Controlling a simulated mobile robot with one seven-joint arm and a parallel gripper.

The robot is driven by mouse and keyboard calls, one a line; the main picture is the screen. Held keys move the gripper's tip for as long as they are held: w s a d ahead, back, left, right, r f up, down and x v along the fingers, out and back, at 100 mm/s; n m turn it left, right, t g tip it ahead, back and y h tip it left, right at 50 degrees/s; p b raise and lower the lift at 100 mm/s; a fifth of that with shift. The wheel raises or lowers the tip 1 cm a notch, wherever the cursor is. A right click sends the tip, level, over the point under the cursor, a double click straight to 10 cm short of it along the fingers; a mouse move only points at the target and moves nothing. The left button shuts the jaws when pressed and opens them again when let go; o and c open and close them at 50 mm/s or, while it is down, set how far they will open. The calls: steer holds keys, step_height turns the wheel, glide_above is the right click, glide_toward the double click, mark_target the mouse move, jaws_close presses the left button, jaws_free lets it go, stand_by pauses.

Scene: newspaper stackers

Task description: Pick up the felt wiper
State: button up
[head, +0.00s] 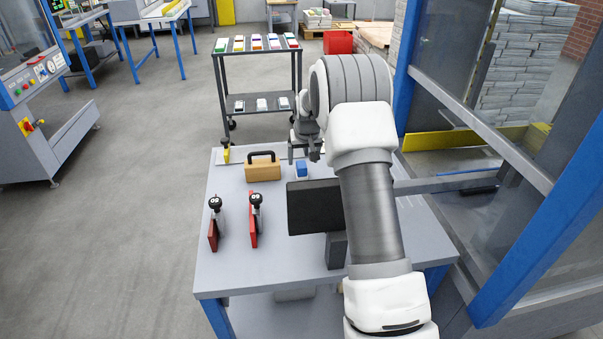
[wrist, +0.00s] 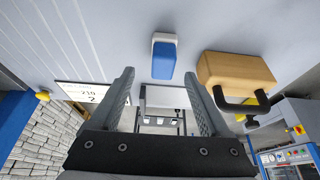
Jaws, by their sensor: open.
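A small blue block with a white layer, which looks like the felt wiper (head: 301,169), lies near the far edge of the grey table (head: 232,268). In the wrist view the felt wiper (wrist: 164,60) shows its blue body and white part, between and beyond my fingers. My gripper (head: 304,152) is open and empty, beside the wiper toward the far edge in the head view. Its two fingers also show apart in the wrist view (wrist: 158,74). No contact with the wiper is visible.
A wooden block with a black handle (head: 262,171) sits just left of the wiper. A dark screen (head: 312,206) stands nearer me. Two red clamp-like tools (head: 253,228) stand at the left. A yellow-topped item (head: 226,153) is at the far left corner. A cart (head: 258,80) stands behind.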

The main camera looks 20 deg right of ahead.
mark_target(302, 165)
steer(key=b+x, duration=0.1)
steer(key=x, duration=0.3)
steer(key=shift+s+a+f, duration=0.1)
steer(key=shift+a+f, duration=0.1)
steer(key=shift+f, duration=0.1)
steer(key=shift+r, duration=0.1)
jaws_close()
